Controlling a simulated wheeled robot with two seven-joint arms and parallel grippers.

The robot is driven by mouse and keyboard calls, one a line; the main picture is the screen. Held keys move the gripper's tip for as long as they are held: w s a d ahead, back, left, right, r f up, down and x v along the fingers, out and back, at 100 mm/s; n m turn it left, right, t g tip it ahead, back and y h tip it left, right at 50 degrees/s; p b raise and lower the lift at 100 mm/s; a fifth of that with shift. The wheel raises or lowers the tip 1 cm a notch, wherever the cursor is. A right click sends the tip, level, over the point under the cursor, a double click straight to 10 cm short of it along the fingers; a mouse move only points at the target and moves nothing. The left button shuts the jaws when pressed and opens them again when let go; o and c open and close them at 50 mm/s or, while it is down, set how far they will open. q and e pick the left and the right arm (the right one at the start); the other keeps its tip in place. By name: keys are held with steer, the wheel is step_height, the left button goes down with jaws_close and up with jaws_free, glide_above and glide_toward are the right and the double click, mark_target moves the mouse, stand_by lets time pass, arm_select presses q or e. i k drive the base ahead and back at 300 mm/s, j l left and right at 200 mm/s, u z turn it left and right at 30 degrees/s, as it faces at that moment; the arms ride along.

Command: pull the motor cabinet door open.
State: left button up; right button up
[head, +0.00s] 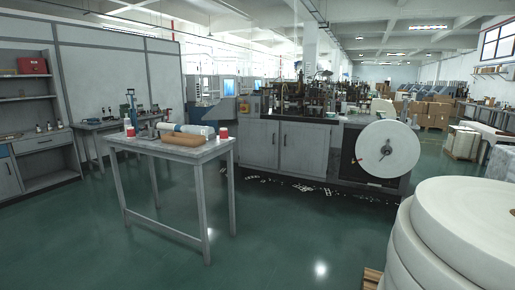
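The cup forming machine (300,115) stands across the middle of the view, with a grey cabinet base under its working parts. The base has grey door panels (257,143) and (303,150), and they look shut. I cannot tell which panel is the motor cabinet door. A large white paper reel (387,149) is mounted on a dark panel at the machine's right end. Neither of my grippers is in view.
A grey table (212,150) with cups, a paper roll and a brown tray stands in front, left of the machine. Large white paper rolls (465,225) fill the right foreground. The green floor (300,230) between them is mostly clear, with white scraps near the machine.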

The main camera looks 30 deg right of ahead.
mark_target(259, 138)
steer(key=i+z, duration=0.4)
steer(key=i, duration=0.3)
steer(key=i+l+z, duration=0.2)
steer(key=i+z, duration=0.25)
steer(key=i, duration=0.3)
steer(key=i+z, duration=0.4)
steer(key=i, duration=0.35)
steer(key=i+j+z, duration=0.3)
steer(key=i+z, duration=0.15)
steer(key=i, duration=0.3)
steer(key=i+j+u, duration=0.15)
steer(key=i, duration=0.4)
steer(key=i+u, duration=0.1)
steer(key=i, duration=0.45)
steer(key=i+u, duration=0.15)
steer(key=i, duration=0.4)
steer(key=i+l+u, duration=0.1)
steer(key=i, duration=0.45)
steer(key=i+l+u, duration=0.15)
steer(key=i, duration=0.4)
steer(key=i+l+u, duration=0.15)
steer(key=i, duration=0.35)
